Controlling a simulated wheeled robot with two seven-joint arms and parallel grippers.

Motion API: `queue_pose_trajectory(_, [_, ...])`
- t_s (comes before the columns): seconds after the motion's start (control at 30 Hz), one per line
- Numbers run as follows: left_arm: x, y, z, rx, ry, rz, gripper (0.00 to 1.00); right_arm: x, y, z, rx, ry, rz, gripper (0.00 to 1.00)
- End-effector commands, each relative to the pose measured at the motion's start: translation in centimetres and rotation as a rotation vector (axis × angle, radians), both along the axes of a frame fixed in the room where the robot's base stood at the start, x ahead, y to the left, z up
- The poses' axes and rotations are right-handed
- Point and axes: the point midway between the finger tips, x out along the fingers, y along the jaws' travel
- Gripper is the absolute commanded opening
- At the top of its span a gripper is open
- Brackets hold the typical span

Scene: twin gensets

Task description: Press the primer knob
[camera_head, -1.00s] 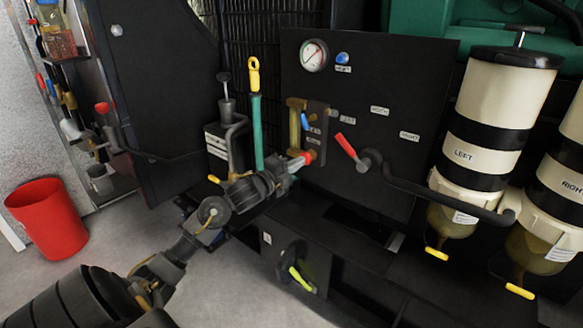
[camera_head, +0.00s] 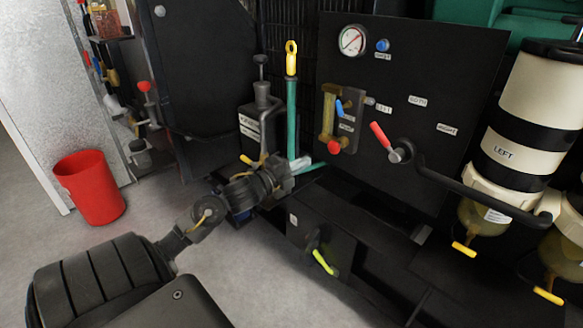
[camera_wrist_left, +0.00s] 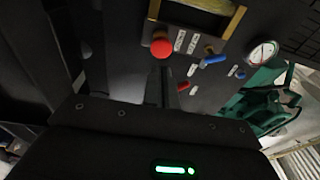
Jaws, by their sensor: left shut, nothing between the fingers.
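The red knob (camera_head: 334,147), which I take to be the primer knob, sits at the bottom of a brass-framed unit (camera_head: 327,114) on the black panel. My left gripper (camera_head: 306,165) is shut and empty, just left of and below the knob, with a gap between them in the head view. In the left wrist view the red knob (camera_wrist_left: 162,44) shows beyond the shut fingers (camera_wrist_left: 162,85), and contact is not visible. The small label beside the knob is unreadable. My right gripper is not in view.
The black panel (camera_head: 440,90) carries a gauge (camera_head: 353,41), a blue button (camera_head: 382,45) and a red-tipped lever (camera_head: 381,136) right of the knob. A teal yellow-topped rod (camera_head: 291,110) stands close behind my left gripper. A red bin (camera_head: 90,188) is on the floor at left.

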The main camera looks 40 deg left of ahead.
Motion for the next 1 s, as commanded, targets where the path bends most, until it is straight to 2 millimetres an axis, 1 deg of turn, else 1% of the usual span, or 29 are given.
queue_pose_trajectory(0.03, [-0.9, 0.1, -0.1, 0.001, 0.003, 0.001, 0.00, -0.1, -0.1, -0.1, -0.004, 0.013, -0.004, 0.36])
queue_pose_trajectory(0.1, [-1.8, 0.2, -0.1, 0.000, 0.002, 0.000, 0.00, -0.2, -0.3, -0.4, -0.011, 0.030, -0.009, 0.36])
queue_pose_trajectory(0.2, [-2.6, 0.3, -0.2, -0.001, 0.002, -0.001, 0.00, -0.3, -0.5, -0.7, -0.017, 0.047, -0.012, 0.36])
queue_pose_trajectory(0.3, [-3.1, 0.3, -0.2, 0.000, 0.000, -0.002, 0.00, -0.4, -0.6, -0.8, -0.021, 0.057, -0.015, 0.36])
queue_pose_trajectory(1.0, [-3.2, 0.2, -0.2, 0.000, 0.000, -0.004, 0.00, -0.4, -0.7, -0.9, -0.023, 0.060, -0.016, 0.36])
